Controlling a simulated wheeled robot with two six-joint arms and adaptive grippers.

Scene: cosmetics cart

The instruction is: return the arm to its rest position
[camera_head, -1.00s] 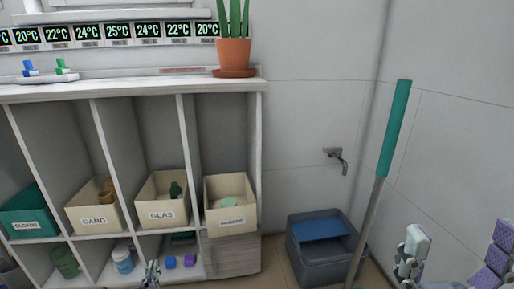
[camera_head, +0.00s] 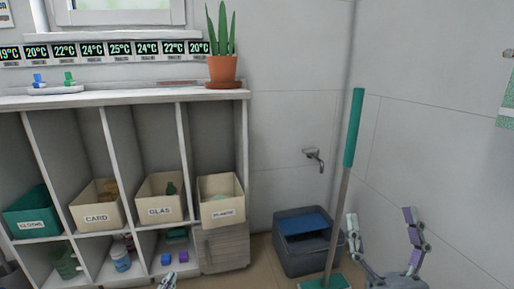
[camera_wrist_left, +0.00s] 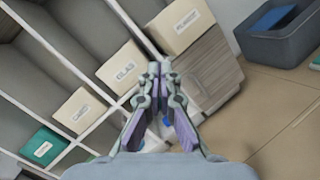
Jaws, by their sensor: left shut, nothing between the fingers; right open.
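My left gripper (camera_head: 167,283) shows only at the bottom edge of the head view, in front of the lower shelf. In the left wrist view its two fingers (camera_wrist_left: 158,72) meet at the tips, with nothing between them. The bins and a wooden panel lie beyond them. My right gripper (camera_head: 383,222) is at the lower right of the head view, its two fingers spread wide and empty. It stands to the right of the broom.
A shelf unit (camera_head: 118,98) holds bins labelled for cloths (camera_head: 32,224), card (camera_head: 97,219), and glass (camera_head: 160,210), plus another (camera_head: 222,212). A grey container (camera_head: 302,263) and a green-handled broom (camera_head: 354,130) stand on the floor. A potted plant (camera_head: 222,68) sits on top.

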